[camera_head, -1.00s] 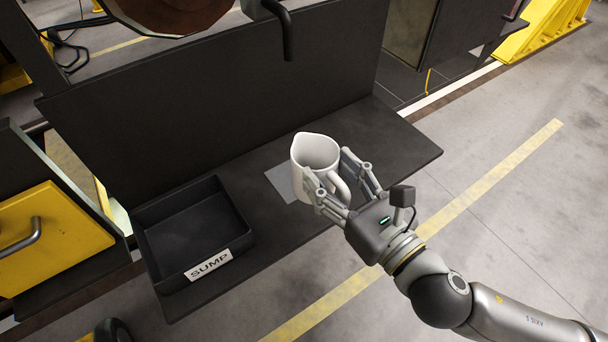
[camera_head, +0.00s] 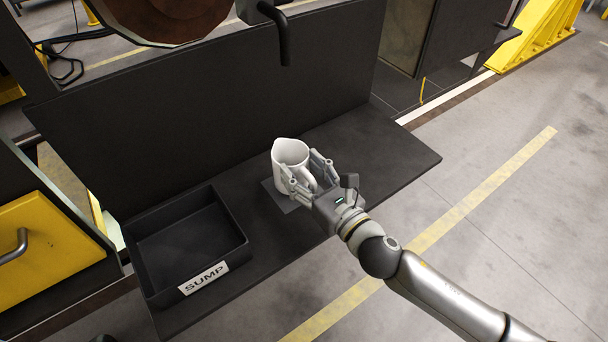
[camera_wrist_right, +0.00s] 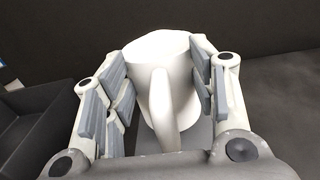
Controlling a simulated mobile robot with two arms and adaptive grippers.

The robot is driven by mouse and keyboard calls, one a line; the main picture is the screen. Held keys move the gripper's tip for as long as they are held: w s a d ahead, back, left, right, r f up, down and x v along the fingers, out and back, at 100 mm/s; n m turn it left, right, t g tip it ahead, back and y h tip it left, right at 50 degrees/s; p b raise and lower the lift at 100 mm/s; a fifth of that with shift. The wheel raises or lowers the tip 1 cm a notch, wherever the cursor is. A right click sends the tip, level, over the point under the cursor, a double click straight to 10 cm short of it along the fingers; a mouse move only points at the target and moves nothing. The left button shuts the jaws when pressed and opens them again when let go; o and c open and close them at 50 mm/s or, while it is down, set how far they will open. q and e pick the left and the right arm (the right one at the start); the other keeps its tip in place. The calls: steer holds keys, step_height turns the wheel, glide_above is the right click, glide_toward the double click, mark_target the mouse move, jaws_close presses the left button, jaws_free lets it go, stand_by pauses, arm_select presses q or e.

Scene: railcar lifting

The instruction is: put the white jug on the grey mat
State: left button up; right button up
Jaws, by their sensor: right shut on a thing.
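The white jug (camera_head: 290,152) is upright over the grey mat (camera_head: 277,199) on the dark shelf. Its handle points toward my right gripper (camera_head: 307,175). The gripper is shut on the jug, with fingers on both sides of it. In the right wrist view, the jug (camera_wrist_right: 162,60) and its handle (camera_wrist_right: 160,100) fill the space between the finger pads. The jug hides part of the mat, and I cannot tell whether its base touches it. My left gripper is not in view.
An empty black tray labelled SUMP (camera_head: 190,236) stands on the shelf (camera_head: 385,150) left of the mat. A dark upright panel (camera_head: 210,125) rises behind. A dark hooked handle (camera_head: 284,35) hangs above. The shelf is clear at right.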

steer(key=shift+f, duration=0.95)
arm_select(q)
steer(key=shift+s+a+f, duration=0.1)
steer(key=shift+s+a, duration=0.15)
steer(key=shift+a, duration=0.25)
arm_select(e)
steer(key=o, duration=1.1)
steer(key=shift+r, duration=0.25)
steer(key=shift+s+d+f, duration=0.2)
steer(key=shift+s+d, duration=0.05)
steer(key=shift+s, duration=0.1)
arm_select(q)
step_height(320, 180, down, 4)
steer(key=b, duration=0.3)
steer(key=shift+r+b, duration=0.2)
steer(key=shift+b, duration=0.2)
arm_select(e)
steer(key=v, duration=1.1)
steer(key=shift+s+r, duration=0.1)
steer(key=shift+r, duration=0.05)
